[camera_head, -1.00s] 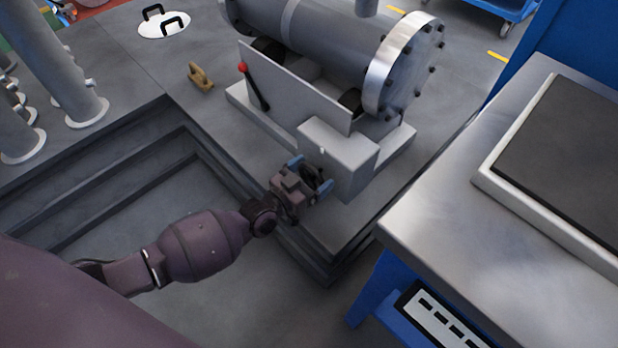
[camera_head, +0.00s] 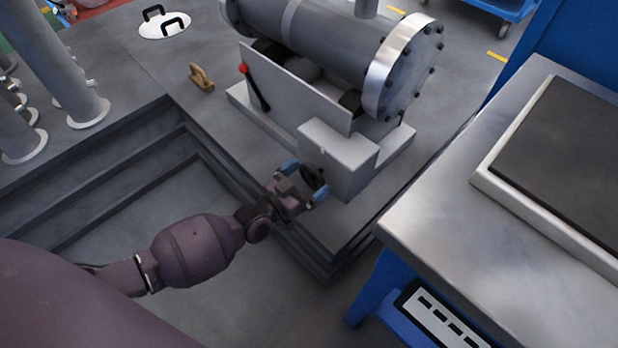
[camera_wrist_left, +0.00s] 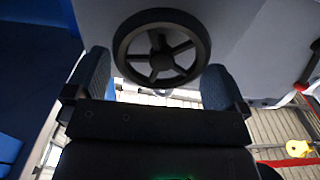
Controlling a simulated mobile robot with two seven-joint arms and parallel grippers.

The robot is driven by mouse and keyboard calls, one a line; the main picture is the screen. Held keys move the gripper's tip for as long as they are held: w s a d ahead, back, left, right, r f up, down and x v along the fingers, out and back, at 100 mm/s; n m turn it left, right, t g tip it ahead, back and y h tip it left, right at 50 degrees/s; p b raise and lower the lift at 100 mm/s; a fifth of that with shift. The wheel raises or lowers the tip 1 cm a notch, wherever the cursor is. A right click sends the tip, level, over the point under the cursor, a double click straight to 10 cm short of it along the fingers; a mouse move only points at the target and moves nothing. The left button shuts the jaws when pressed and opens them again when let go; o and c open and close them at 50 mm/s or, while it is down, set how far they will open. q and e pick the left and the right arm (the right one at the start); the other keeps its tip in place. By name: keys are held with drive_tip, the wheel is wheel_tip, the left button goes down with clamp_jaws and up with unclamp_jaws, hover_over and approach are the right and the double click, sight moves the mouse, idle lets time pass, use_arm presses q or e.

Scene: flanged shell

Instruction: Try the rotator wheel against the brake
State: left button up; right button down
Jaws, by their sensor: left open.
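The rotator wheel (camera_head: 313,177) is a small dark spoked handwheel on the front of a grey box (camera_head: 338,146) at the end of the shell's cradle. In the left wrist view the wheel (camera_wrist_left: 160,60) fills the top middle. My left gripper (camera_head: 304,182) is open at the wheel, with one blue-grey finger to each side. In the left wrist view the gripper (camera_wrist_left: 158,82) has its fingers apart and the wheel between and beyond them; I cannot tell whether they touch it. A lever with a red knob (camera_head: 243,68), possibly the brake, stands tilted by the cradle plate. My right gripper is not in view.
The grey flanged shell (camera_head: 330,40) lies on the cradle behind the box. A stepped pit (camera_head: 150,205) opens under my left arm. A metal bench (camera_head: 450,225) stands close on the right.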

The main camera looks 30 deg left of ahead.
use_arm(q)
drive_tip(key=shift+p+v, duration=0.5)
drive_tip(key=shift+v, duration=2.05)
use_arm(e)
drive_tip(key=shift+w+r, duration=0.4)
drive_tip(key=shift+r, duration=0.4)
